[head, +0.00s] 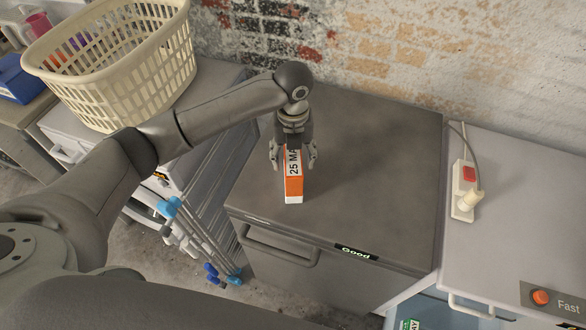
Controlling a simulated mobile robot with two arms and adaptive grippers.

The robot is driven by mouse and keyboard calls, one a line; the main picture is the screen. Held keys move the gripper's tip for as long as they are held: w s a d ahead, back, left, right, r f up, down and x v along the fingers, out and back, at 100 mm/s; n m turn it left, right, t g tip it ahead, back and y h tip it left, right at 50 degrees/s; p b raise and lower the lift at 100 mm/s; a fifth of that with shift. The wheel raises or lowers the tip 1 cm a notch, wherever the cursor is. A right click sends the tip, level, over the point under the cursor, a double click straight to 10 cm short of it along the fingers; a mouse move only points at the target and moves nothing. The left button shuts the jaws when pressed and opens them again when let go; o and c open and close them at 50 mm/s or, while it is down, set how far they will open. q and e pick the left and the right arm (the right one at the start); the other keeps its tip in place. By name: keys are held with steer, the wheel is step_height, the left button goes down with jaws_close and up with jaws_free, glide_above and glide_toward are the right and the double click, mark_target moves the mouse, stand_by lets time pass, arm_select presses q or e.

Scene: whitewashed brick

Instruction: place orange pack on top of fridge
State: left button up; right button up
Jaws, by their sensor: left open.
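The orange pack (294,187) is an orange and white box with "25 MA" printed on its top face. It rests on the grey top of the fridge (380,190), near the front left edge. My left gripper (293,160) is directly above the pack, with its open fingers on either side of the pack's far part. I cannot tell whether the fingers touch it. My right gripper is not in view.
A cream laundry basket (115,95) stands on a surface at the upper left. A power strip (464,190) with a plug lies on the white counter at right. Blue-tipped rods (195,240) stand left of the fridge. The fridge top's right half is clear.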

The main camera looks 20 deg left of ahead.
arm_select(q)
step_height(320, 180, up, 6)
steer(key=shift+f+b, duration=0.15)
steer(key=shift+b, duration=0.3)
steer(key=shift+f, duration=0.1)
